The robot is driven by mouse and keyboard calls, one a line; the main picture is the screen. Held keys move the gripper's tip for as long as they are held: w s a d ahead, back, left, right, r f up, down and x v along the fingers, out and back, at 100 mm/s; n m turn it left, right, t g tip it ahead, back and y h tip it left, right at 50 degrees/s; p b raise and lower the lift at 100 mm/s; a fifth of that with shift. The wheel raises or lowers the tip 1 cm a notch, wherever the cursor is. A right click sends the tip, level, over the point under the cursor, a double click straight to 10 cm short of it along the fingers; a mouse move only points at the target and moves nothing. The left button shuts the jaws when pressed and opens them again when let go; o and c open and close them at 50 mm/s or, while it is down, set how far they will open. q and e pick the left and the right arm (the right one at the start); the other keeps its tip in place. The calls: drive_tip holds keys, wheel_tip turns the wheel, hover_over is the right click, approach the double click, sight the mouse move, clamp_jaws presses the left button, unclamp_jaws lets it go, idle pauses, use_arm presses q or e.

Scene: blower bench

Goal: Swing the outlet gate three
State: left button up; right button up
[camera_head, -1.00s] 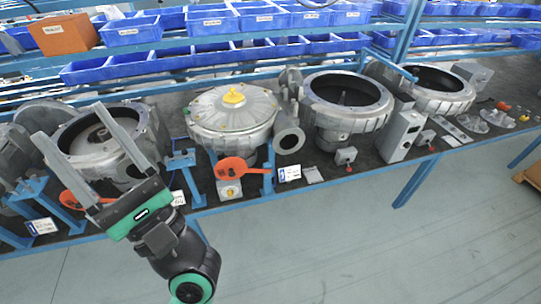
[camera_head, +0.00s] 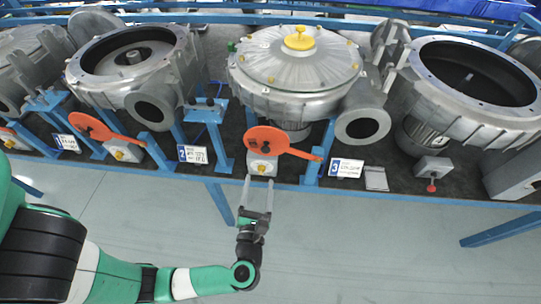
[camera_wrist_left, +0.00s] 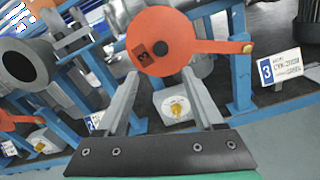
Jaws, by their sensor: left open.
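The outlet gate three is a flat orange disc (camera_head: 265,141) with a long handle (camera_head: 305,154) pointing right, mounted at the bench's front edge below the yellow-knobbed blower (camera_head: 295,72). My left gripper (camera_head: 258,182) is open and empty, just in front of and below the disc. In the left wrist view its fingers (camera_wrist_left: 160,78) are spread below the disc. My right gripper is out of view.
A second orange gate (camera_head: 92,126) is to the left, beside card 2 (camera_head: 192,154). A grey box with a yellow knob (camera_head: 261,165) sits under gate three. Blue posts (camera_head: 313,160) flank it. Open blower housings (camera_head: 475,80) stand on both sides. Floor in front is clear.

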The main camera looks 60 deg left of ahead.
sight(265, 152)
use_arm(q)
drive_tip(key=x, duration=1.2)
drive_tip(key=shift+w+d+r, duration=0.1)
drive_tip(key=shift+w+r, duration=0.05)
drive_tip(key=shift+r, duration=0.05)
clamp_jaws()
idle(0.9)
